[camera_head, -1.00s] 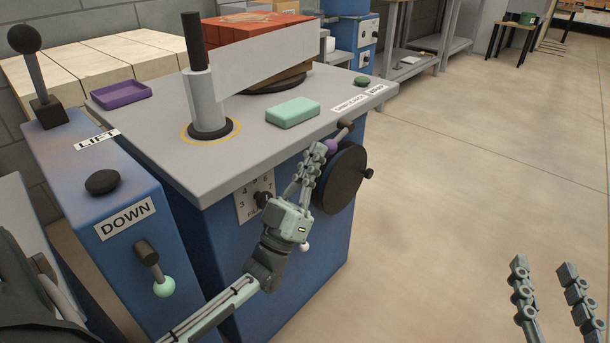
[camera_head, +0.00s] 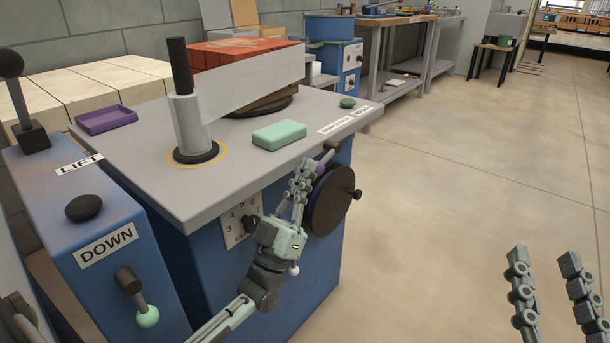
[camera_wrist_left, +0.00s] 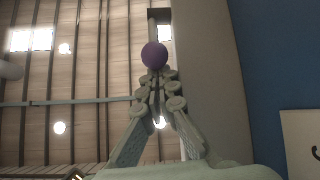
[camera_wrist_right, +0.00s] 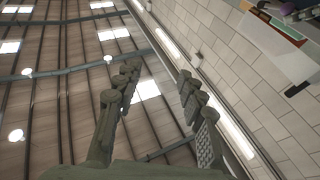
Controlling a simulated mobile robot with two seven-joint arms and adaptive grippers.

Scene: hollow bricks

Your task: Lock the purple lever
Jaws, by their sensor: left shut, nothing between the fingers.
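The purple lever's ball knob (camera_head: 321,166) is at the front side of the blue machine, just below the grey top's edge. Its dark brown pivot (camera_head: 332,147) is beside it, above the black handwheel. My left gripper (camera_head: 311,164) is shut with its fingertips at the knob and nothing between them, and it partly hides the knob. In the left wrist view the purple knob (camera_wrist_left: 154,54) sits right at the tips of the closed fingers (camera_wrist_left: 155,76); I cannot tell whether they touch. My right gripper (camera_head: 543,258) is open and empty over the floor at lower right.
The black handwheel (camera_head: 329,203) and a numbered dial (camera_head: 243,222) are close to my left gripper. A green block (camera_head: 279,135), a purple tray (camera_head: 106,119) and a brick stack (camera_head: 245,55) are on the machine. The floor (camera_head: 450,180) to the right is clear.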

